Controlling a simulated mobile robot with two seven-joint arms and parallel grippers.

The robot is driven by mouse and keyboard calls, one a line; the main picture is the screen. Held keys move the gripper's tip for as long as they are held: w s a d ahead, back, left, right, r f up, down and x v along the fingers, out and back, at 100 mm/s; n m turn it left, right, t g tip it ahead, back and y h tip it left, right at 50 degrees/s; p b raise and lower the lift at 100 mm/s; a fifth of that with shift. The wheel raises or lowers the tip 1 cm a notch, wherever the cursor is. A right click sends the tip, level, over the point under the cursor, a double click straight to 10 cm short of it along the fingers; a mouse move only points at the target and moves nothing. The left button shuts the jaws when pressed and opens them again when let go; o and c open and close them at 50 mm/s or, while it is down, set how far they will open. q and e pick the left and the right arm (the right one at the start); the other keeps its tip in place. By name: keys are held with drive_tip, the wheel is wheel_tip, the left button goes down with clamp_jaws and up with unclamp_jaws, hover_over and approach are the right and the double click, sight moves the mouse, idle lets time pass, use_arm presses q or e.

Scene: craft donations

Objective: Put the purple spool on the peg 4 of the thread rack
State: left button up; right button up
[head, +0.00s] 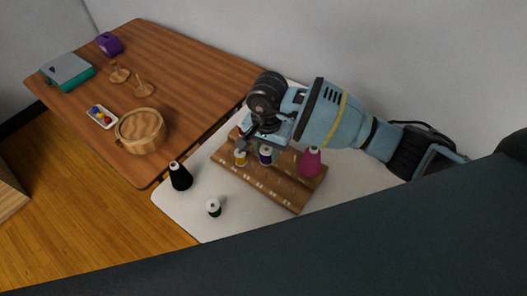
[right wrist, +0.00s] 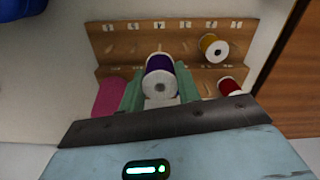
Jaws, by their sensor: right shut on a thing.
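The purple spool (head: 265,154) has white ends. My right gripper (head: 266,149) is shut on it, and in the right wrist view the spool (right wrist: 162,78) sits between the green fingers (right wrist: 160,92). It is over the wooden thread rack (head: 253,180); I cannot tell whether it is on a peg or above one. The rack also shows in the right wrist view (right wrist: 120,33), with a row of small labels too blurred to read and slim pegs. My gripper hides part of the rack. My left gripper is not in view.
A black cone (head: 180,177) and a green spool (head: 214,208) stand on the white table (head: 185,212). A wooden table (head: 185,70) with a round basket (head: 141,131) adjoins it.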

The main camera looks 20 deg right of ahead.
drive_tip(key=shift+s+f, duration=0.1)
drive_tip(key=shift+f, duration=0.3)
drive_tip(key=shift+f+b, duration=0.65)
drive_tip(key=shift+f, duration=0.6)
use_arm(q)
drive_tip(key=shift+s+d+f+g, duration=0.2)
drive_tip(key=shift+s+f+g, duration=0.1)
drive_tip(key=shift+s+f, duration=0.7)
use_arm(e)
drive_tip(key=shift+f, duration=0.5)
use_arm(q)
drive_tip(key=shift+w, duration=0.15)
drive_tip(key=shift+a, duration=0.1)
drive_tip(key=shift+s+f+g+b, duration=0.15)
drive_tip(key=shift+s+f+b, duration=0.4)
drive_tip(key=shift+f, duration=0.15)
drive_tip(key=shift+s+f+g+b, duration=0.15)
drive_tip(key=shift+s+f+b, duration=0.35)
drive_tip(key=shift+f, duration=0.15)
use_arm(e)
drive_tip(key=shift+f, duration=1.85)
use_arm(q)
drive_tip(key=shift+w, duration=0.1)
use_arm(e)
drive_tip(key=o, duration=1)
drive_tip(key=shift+o, duration=0.2)
